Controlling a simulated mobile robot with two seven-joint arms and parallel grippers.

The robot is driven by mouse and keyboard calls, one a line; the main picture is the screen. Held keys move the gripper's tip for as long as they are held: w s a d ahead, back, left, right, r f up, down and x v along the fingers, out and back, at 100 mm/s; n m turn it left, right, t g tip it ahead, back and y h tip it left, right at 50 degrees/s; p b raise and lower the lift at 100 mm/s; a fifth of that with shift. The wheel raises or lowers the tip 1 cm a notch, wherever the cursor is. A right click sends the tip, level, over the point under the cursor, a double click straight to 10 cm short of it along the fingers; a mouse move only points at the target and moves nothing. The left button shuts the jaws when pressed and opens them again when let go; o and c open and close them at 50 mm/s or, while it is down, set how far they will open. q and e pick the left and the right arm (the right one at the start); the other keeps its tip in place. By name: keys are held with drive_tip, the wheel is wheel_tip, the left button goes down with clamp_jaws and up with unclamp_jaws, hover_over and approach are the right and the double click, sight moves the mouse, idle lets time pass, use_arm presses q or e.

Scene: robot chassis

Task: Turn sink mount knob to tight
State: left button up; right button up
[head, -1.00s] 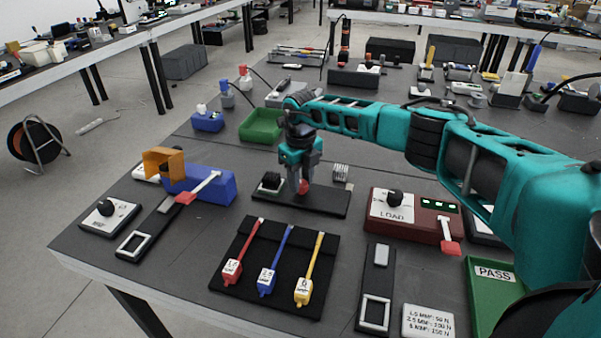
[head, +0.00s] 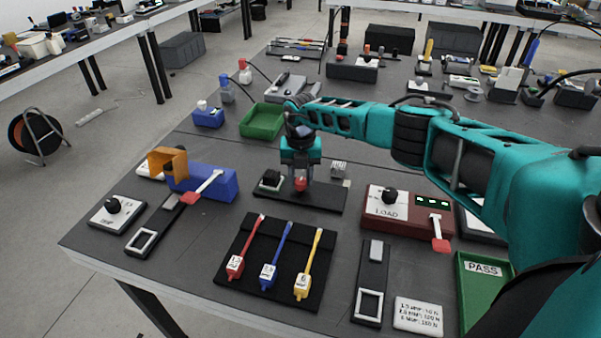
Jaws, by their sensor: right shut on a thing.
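The sink mount is a long black base plate (head: 325,197) in the middle of the table. A red knob (head: 300,184) stands on it, and my right gripper (head: 300,181) comes down from above and is shut on this knob. The fingers hide part of the knob, and I cannot read which way it points. A small dark block (head: 271,178) sits at the plate's left end, and a silver finned piece (head: 338,169) is near its right end. My left gripper is not in view.
A black tray with red, blue and yellow tools (head: 274,262) lies in front. A blue block (head: 208,182) with an orange bracket is left. A green bin (head: 262,119) is behind.

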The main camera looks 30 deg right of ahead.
sight(301, 180)
drive_tip(key=shift+m, duration=0.3)
drive_tip(key=o, duration=1)
drive_tip(key=shift+o, duration=0.2)
wheel_tip(301, 180, up, 13)
drive_tip(key=shift+p, duration=0.3)
